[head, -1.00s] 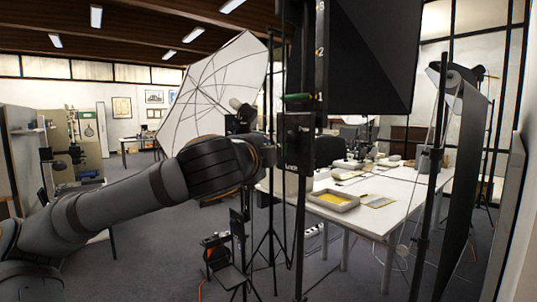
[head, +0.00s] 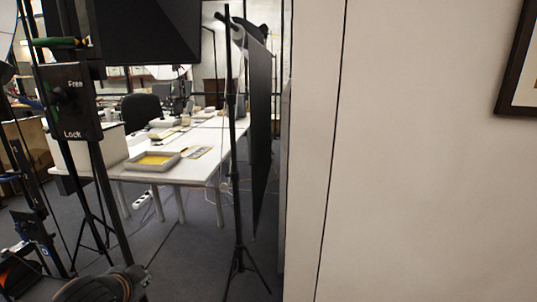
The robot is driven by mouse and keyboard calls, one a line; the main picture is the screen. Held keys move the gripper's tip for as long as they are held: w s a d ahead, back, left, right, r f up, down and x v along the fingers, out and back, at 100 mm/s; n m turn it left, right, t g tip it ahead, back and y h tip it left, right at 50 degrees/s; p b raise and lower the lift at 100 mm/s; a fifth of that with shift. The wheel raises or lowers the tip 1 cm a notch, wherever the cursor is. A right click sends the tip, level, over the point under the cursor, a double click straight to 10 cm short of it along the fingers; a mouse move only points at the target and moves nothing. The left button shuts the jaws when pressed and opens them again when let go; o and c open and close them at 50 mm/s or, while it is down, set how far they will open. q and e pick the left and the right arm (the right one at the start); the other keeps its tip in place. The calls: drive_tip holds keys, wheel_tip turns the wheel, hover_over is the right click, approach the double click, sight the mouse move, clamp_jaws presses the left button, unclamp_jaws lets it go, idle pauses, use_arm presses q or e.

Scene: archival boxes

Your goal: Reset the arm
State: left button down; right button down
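Part of my arm (head: 105,287) shows as a dark, ribbed joint at the bottom left of the head view. The rest of that arm is below the frame. Neither of my grippers can be seen, so their fingers and anything in them are hidden. No archival box can be made out for certain.
A light stand (head: 234,150) with a black panel (head: 260,130) stands by the white wall (head: 430,170) filling the right. A black post with a lock plate (head: 73,103) is close at left. Behind is a white table (head: 205,172) bearing a grey tray (head: 133,163) with yellow contents.

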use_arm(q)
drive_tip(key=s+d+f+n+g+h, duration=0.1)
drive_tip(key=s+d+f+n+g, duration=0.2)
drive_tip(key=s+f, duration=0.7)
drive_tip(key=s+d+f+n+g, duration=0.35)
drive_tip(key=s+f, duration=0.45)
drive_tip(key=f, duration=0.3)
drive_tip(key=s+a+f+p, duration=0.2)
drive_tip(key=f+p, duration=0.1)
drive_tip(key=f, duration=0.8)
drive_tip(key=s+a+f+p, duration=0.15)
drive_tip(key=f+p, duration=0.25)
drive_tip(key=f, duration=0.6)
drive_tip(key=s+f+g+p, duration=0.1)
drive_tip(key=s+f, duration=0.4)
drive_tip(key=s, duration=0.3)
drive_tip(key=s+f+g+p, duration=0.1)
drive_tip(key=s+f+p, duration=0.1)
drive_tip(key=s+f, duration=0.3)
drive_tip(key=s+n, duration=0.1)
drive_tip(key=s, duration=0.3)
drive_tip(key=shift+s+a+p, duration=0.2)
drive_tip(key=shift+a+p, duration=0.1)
